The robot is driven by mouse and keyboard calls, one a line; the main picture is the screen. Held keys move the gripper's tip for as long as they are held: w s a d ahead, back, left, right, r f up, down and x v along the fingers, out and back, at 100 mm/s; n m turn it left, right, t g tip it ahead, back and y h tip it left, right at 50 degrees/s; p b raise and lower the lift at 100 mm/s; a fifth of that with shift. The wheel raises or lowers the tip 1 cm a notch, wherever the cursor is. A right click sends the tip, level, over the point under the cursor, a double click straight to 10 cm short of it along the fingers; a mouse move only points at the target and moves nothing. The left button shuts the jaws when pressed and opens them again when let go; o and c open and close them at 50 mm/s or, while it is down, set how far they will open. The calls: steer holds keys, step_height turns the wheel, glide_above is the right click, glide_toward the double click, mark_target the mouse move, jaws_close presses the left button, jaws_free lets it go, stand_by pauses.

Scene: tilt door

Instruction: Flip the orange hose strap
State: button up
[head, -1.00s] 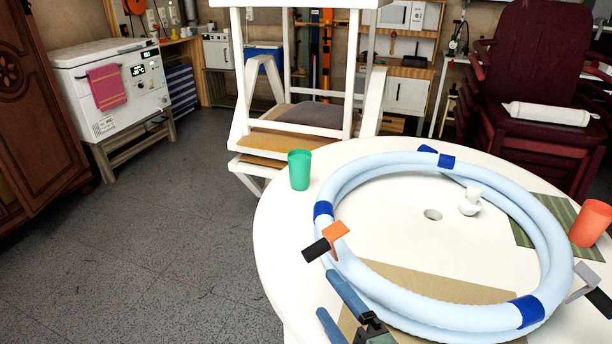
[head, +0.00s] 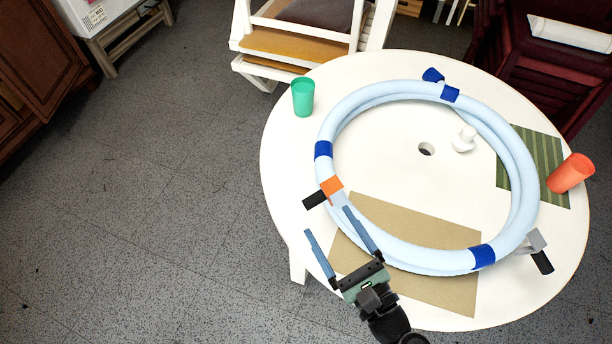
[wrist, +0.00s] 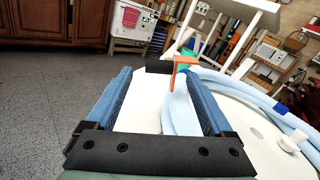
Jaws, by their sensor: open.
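The orange hose strap (head: 331,187) sits at the left side of a coiled pale blue hose (head: 353,214) on the round white table. A black tab (head: 314,199) sticks out from it to the left, past the hose. My gripper (head: 327,220) has two blue fingers, spread apart and empty, just on the near side of the strap. In the wrist view the strap (wrist: 180,67) and its black tab (wrist: 158,66) show beyond the gap between the fingers (wrist: 156,74). No contact with the strap is clear.
A grey strap with a black tab (head: 541,262) sits at the hose's right. The floor (head: 150,220) at left is clear.

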mark_target(311, 196)
steer(key=x, duration=1)
steer(key=shift+w+a, duration=0.2)
steer(key=shift+w, duration=0.05)
jaws_close()
